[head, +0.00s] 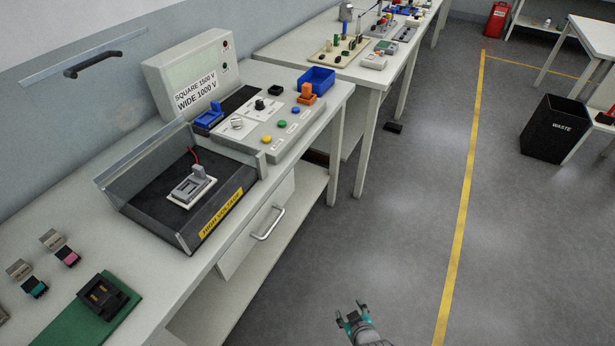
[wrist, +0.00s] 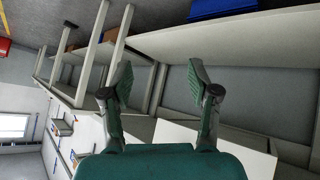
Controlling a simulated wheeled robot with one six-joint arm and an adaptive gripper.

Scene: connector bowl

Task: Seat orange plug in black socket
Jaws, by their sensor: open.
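An orange block (head: 306,93) with a wider base stands near the right end of the near bench. It is the only orange piece I make out there, and I cannot tell for sure that it is the plug. A black slotted socket (head: 103,296) sits on a green board at the lower left. A smaller black block (head: 275,90) lies left of the orange one. My gripper (head: 351,311) is open and empty over the floor, well right of the bench and apart from both. In the wrist view its fingers (wrist: 160,80) are spread with nothing between them.
A blue bin (head: 316,79) stands behind the orange block. A black high-voltage tray (head: 150,205) with a clear raised screen lies mid-bench. Grey connectors with teal (head: 35,289) and pink (head: 69,257) ends lie left. A waste bin (head: 554,130) stands right; the floor between is clear.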

